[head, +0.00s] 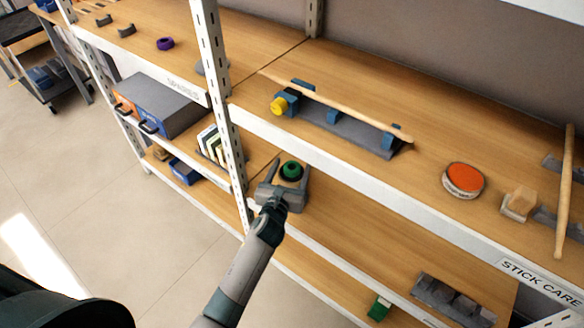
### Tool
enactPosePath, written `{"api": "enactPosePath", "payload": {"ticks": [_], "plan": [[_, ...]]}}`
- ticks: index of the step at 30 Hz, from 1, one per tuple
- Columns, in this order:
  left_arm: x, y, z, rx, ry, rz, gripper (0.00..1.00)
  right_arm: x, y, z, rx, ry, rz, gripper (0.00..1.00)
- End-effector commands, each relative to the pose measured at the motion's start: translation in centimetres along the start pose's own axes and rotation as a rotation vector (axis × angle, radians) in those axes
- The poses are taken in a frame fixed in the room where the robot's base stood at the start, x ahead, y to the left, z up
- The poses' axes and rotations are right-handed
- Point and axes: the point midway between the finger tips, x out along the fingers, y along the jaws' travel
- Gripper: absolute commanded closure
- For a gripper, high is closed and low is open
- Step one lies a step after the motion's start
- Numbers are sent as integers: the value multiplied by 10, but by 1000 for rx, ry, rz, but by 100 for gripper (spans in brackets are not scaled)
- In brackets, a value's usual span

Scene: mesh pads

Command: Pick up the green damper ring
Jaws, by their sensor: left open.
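The green damper ring (291,170) is in the middle of the head view, at the lower shelf just below the front edge of the upper shelf. My left gripper (290,167) reaches in from below. Its jaws are open, with one finger on each side of the ring in the picture. The ring looks to lie between the fingers near their tips; I cannot tell whether either finger touches it. The lower part of the ring's surroundings is partly hidden by the gripper. My right gripper is out of view.
A white slotted post (222,100) stands close left of the gripper. The upper shelf edge (330,155) runs just above it. A stick rests on a grey stand (345,132) above. A purple ring (165,43) lies at upper left. A green block (379,308) sits lower right.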

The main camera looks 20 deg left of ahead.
Motion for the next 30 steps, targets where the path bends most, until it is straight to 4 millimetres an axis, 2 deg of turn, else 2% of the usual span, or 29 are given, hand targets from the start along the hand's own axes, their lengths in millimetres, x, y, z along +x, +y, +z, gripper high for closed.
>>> {"api": "enactPosePath", "payload": {"ticks": [4,18,19,24,30], "plan": [[11,0,-1,-1,1,0,35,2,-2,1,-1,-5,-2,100],[12,0,-1,0,1,0,35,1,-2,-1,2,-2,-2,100],[12,0,-1,0,1,0,38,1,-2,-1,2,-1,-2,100],[12,0,-1,0,1,0,78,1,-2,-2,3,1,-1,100],[12,0,-1,0,1,0,78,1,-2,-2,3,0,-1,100]]}}
